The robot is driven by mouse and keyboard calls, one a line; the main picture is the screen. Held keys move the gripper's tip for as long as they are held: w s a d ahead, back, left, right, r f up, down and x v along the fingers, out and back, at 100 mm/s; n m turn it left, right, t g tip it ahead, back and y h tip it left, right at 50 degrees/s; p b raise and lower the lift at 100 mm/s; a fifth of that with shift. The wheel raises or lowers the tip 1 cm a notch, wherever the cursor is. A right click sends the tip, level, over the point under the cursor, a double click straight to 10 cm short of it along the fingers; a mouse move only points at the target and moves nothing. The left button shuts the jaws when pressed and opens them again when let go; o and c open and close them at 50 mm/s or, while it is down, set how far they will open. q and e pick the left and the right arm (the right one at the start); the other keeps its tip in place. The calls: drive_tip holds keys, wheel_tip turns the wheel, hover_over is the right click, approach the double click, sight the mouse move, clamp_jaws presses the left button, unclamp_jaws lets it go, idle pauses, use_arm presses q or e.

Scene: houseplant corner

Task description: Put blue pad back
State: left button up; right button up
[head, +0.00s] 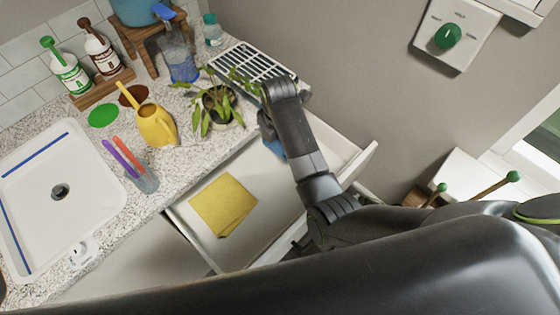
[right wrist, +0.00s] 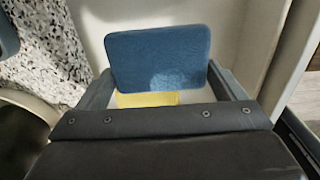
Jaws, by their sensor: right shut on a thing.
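The blue pad (right wrist: 158,56) is between the fingers of my right gripper (right wrist: 160,84) in the right wrist view. The gripper is shut on it. In the head view my right gripper (head: 270,132) hangs over the back part of the open white drawer (head: 262,208), and only a small blue piece of the pad (head: 276,149) shows beside it. I cannot tell whether the pad touches the drawer floor. A yellow cloth (head: 223,205) lies flat in the front part of the drawer. My left gripper is not in view.
On the speckled counter by the drawer stand a potted plant (head: 218,105), a yellow watering can (head: 156,124) and a glass with coloured sticks (head: 145,180). A white sink (head: 90,205) is at the left. The wall (head: 340,75) rises behind the drawer.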

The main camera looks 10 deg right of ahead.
hover_over(280, 172)
wheel_tip(280, 172, down, 5)
wheel_tip(280, 172, down, 3)
drive_tip(key=shift+w+f, duration=0.1)
drive_tip(key=shift+f, duration=0.55)
wheel_tip(280, 172, down, 4)
drive_tip(key=shift+r+b, duration=0.25)
drive_tip(key=shift+b, duration=0.2)
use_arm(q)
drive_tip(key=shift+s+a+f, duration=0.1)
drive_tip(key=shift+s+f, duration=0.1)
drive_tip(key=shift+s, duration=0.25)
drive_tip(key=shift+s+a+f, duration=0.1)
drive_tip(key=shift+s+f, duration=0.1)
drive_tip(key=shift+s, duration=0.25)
use_arm(e)
drive_tip(key=shift+f, duration=0.1)
